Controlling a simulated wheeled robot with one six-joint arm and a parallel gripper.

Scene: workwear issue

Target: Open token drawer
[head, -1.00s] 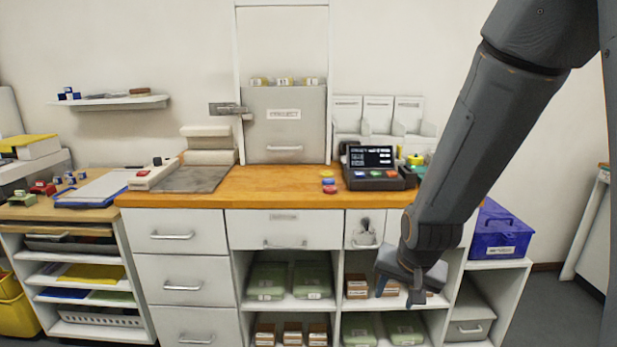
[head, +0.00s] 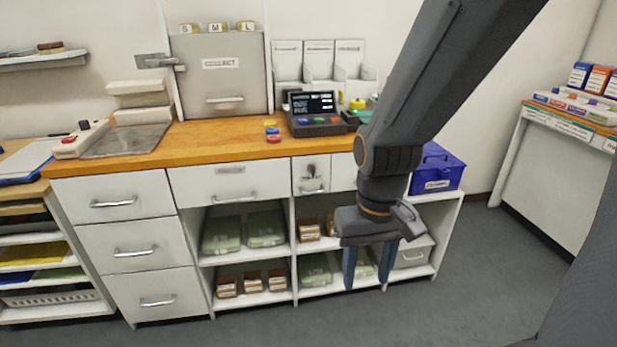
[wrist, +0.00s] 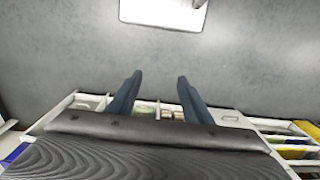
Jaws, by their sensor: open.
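A small white drawer (head: 311,185) sits under the wooden counter, right of a wide drawer (head: 228,185). It is closed, with a metal handle and a dark key-like shape above it. The wide drawer is also closed and carries a label too small to read. I cannot tell from lettering which is the token drawer. My gripper (head: 368,276) hangs fingers down, in front of the lower right shelves, below and right of the small drawer. It is open and empty; its two fingers show apart in the wrist view (wrist: 159,78). My arm hides part of the panel right of the small drawer.
On the wooden counter (head: 220,140) are coloured discs (head: 272,133) and a device with a screen (head: 315,112). A blue box (head: 437,170) stands at the right. Open shelves hold green bundles (head: 222,235) and small boxes. The grey floor (head: 470,280) is clear at right.

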